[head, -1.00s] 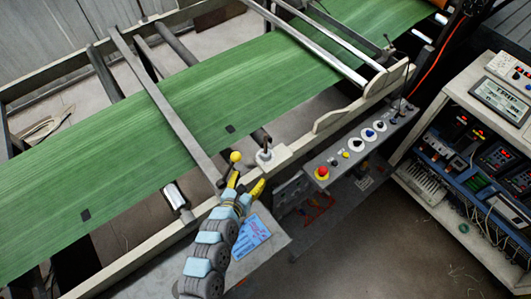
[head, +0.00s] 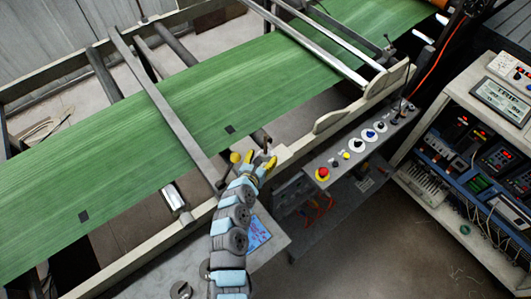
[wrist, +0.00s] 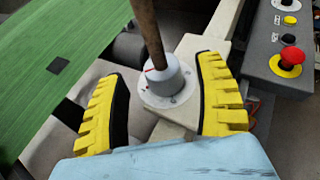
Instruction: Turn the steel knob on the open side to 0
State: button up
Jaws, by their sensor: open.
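The knob (wrist: 165,78) shows in the wrist view as a pale grey cap with a red mark, on a round base plate with small marks. I cannot read any numbers there. A brown rod (wrist: 148,30) rises across the knob's top in this view. My gripper (wrist: 164,102) is open, with one yellow ridged finger on each side of the knob and a visible gap to both. In the head view my gripper (head: 258,161) is at the near rail of the machine and hides most of the knob.
A grey control panel (head: 335,166) with a red button (head: 322,173) lies to the right. The green web (head: 150,150) runs beyond the rail. An equipment cabinet (head: 480,150) stands at far right.

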aim_at(265, 154)
jog(key=shift+x, duration=1.8)
jog(key=c, duration=1.2)
jog(key=shift+d, duration=0.1)
jog(key=shift+r+y+p, duration=0.1)
jog(key=shift+y+p, duration=0.2)
jog(key=shift+p, duration=0.55)
jog(key=shift+s+n+y+p, duration=0.1)
jog(key=shift+n+y+p, duration=1)
jog(key=shift+p, duration=1.55)
jog(key=shift+n+t+y+p, duration=0.4)
jog(key=shift+n+y+p, duration=0.1)
jog(key=shift+p, duration=0.4)
jog(key=shift+n+y+p, duration=0.6)
jog(key=shift+p, duration=0.3)
